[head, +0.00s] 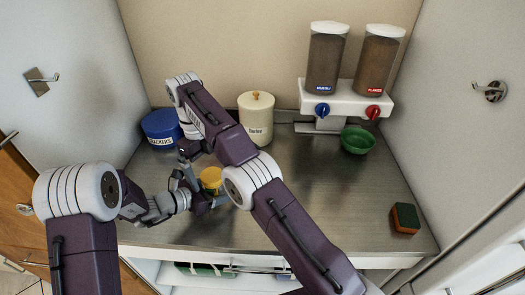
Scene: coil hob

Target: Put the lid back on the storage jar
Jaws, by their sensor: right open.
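A cream storage jar (257,121) with a label stands upright towards the back of the metal worktop. A cream top with a small brown knob sits on it. A small yellow round thing (210,177) stands nearer the front, partly hidden by my arms; I cannot tell whether it is a jar or a lid. My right gripper (187,158) is open, pointing down behind and left of the yellow thing. My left gripper (203,190) is low beside the yellow thing, overlapping it in view; whether it grips it is unclear.
A blue crackers tin (162,127) stands at the back left. A two-tube dispenser (345,97) is on the back wall, with a green bowl (357,140) below it. A sponge (405,218) lies at the front right. The worktop's right middle is clear.

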